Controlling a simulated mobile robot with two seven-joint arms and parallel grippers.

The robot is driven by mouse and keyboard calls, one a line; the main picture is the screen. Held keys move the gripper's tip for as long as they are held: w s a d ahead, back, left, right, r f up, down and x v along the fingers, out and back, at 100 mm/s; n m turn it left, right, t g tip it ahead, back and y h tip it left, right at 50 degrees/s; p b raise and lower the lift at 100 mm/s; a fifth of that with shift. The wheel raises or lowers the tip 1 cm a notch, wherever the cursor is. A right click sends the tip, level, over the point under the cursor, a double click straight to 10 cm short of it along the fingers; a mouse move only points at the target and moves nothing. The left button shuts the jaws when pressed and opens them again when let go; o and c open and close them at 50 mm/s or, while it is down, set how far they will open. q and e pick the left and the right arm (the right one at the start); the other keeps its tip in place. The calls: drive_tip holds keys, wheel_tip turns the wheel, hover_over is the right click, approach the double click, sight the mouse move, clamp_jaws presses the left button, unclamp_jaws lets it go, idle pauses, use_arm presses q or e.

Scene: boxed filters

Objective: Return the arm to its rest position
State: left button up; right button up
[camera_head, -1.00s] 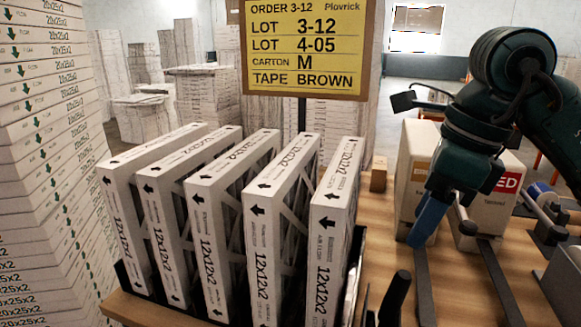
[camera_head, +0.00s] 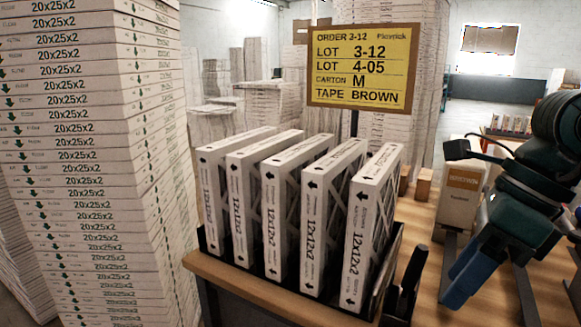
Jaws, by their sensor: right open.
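My right arm comes in from the right edge, and my right gripper (camera_head: 462,278) has blue fingers pointing down. It is open and empty, over the right part of the wooden table (camera_head: 428,238), to the right of the filter rack. My left gripper is not in view. Several white boxed filters (camera_head: 311,215) marked 12x12x2 stand upright in a row in the black rack (camera_head: 392,262). The right arm is apart from them. The rest of the right arm is cut off by the picture's right edge.
A yellow order sign (camera_head: 359,66) stands behind the filters. A tall stack of boxes marked 20x25x2 (camera_head: 75,170) fills the left. Small wooden blocks (camera_head: 424,185) sit at the back of the table.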

drive_tip(key=s+a+f+g+y+p, duration=0.15)
drive_tip(key=a+g+y, duration=0.45)
drive_tip(key=a+y, duration=0.65)
drive_tip(key=w+a+r+m+t+y, duration=0.1)
drive_tip(key=w+a+m+t+y, duration=0.25)
drive_tip(key=m+t+y, duration=0.55)
drive_tip(key=w+d+f+m+t+h+p, duration=0.1)
drive_tip(key=w+d+f+m+t+h, duration=0.2)
drive_tip(key=f+m+t+h, duration=0.8)
drive_tip(key=w+d+f+m+t+h, duration=0.35)
drive_tip(key=f+m+h, duration=0.3)
drive_tip(key=m, duration=0.95)
drive_tip(key=s+d+f+m+g+h, duration=0.1)
drive_tip(key=s+f+m+g+h, duration=0.1)
drive_tip(key=s+f, duration=0.5)
drive_tip(key=s+d+f+m+g+h, duration=0.2)
drive_tip(key=s+f+m+g, duration=0.3)
drive_tip(key=f, duration=0.8)
drive_tip(key=shift+s+g+h+p, duration=0.35)
drive_tip(key=shift+s+h+p, duration=0.15)
drive_tip(key=shift+s, duration=0.35)
drive_tip(key=shift+f, duration=0.1)
drive_tip(key=shift+c, duration=0.4)
